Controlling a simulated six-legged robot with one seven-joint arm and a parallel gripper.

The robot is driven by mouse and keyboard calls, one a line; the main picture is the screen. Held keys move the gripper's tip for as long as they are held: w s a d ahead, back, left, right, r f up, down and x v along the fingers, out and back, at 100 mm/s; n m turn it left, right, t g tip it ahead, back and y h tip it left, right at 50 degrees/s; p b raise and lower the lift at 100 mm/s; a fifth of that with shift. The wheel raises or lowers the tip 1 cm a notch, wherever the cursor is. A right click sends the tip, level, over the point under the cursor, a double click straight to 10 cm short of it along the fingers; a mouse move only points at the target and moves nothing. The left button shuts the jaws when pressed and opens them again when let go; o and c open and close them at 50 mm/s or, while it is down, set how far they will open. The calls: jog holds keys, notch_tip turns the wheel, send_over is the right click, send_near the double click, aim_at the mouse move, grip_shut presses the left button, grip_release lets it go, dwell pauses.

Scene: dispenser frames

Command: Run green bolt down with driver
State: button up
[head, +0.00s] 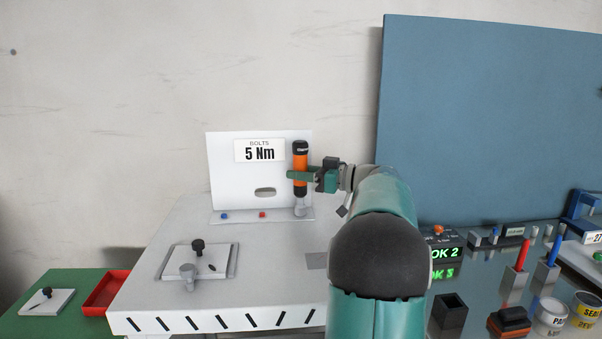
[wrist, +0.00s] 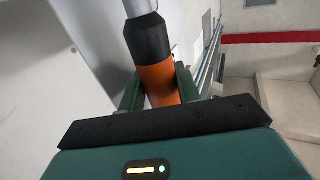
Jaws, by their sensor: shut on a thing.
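The driver (head: 300,162) is an orange and black tool with a grey lower end. It stands upright in front of the right part of the white board. My gripper (head: 302,175) is shut around its orange body, and the wrist view shows the orange grip (wrist: 159,84) between the two green fingers. A blue bolt (head: 225,216) and a red bolt (head: 262,214) sit on the strip at the board's foot. The driver's lower end is over the right part of that strip. No green bolt shows; that spot is covered by the driver. I cannot tell whether the tip touches a bolt.
The white board (head: 222,170) carries a "BOLTS 5 Nm" label. A plate with a black knob (head: 198,247) and a grey knob (head: 188,271) lie on the table's front left. A red tray (head: 104,294) is at the left. A screen reading "OK" (head: 446,262) stands right of my arm.

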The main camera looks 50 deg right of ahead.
aim_at(301, 154)
jog(key=shift+f, duration=0.2)
dwell(0.7)
jog(key=shift+r, duration=2.65)
